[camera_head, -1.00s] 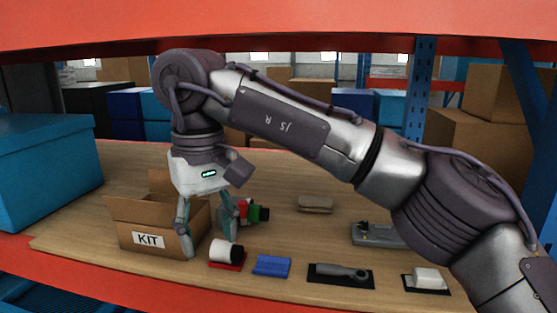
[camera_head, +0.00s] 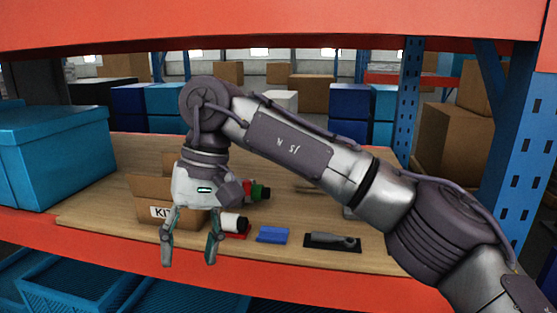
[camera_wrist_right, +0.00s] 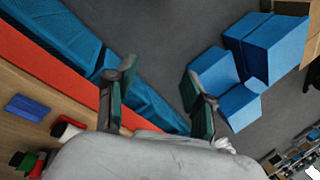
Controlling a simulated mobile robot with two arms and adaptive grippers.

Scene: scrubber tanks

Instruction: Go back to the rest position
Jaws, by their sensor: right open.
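My right gripper (camera_head: 190,258) is open and empty. In the head view it points down in front of the shelf's front edge, with the KIT box (camera_head: 145,188) behind it. In the right wrist view its two fingers (camera_wrist_right: 158,98) stand apart with only floor and blue bins beyond them. My right arm crosses the head view from the lower right. The open cardboard KIT box is partly hidden by the gripper. My left gripper is not in view.
On the wooden shelf (camera_head: 100,208) are a white roll (camera_head: 234,224), a blue block (camera_head: 272,234) and a grey tool on a black mat (camera_head: 332,241). A large blue box (camera_head: 45,155) stands left. An orange beam (camera_head: 300,278) edges the shelf; blue crates (camera_head: 75,290) lie below.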

